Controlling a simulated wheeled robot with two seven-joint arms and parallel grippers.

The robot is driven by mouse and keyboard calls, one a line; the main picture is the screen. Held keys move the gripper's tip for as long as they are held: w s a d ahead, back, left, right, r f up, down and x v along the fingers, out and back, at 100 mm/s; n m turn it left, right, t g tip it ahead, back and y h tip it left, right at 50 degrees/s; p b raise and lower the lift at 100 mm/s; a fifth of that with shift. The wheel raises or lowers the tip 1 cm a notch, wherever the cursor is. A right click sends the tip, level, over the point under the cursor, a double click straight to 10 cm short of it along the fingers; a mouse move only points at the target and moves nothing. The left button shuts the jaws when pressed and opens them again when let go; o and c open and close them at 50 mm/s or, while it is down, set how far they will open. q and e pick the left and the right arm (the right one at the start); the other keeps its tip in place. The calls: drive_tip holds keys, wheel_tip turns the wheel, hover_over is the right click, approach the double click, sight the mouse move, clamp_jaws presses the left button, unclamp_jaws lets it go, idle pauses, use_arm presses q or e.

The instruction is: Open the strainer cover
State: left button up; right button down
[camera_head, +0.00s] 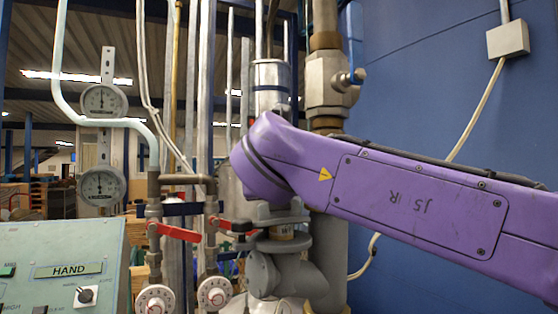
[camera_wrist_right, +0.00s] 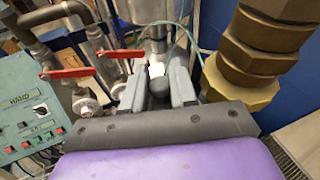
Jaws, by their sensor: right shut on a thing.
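The knob seems to belong to the strainer cover, but most of the cover is hidden. My left gripper is in neither view.
Red lever valves (camera_head: 178,232) with white dials stand left of the grey body. A green control panel (camera_head: 62,265) is at lower left. A brass fitting (camera_wrist_right: 250,62) on a thick pipe stands close right of the fingers. A blue wall (camera_head: 440,80) lies behind.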

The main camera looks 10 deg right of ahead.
drive_tip(key=shift+w+a+r+g+p, duration=0.2)
drive_tip(key=shift+w+r+g+p, duration=0.4)
drive_tip(key=shift+p, duration=0.5)
drive_tip(key=shift+w+f+n+g, duration=0.1)
drive_tip(key=shift+f+n+g, duration=0.2)
drive_tip(key=shift+g, duration=0.1)
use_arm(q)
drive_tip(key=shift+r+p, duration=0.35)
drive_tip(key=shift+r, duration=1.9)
use_arm(e)
drive_tip(key=shift+w+a+f+g, duration=0.1)
drive_tip(key=shift+w+a+g, duration=0.15)
drive_tip(key=shift+w+g, duration=0.4)
drive_tip(key=shift+s+g, duration=0.15)
drive_tip(key=shift+g, duration=0.1)
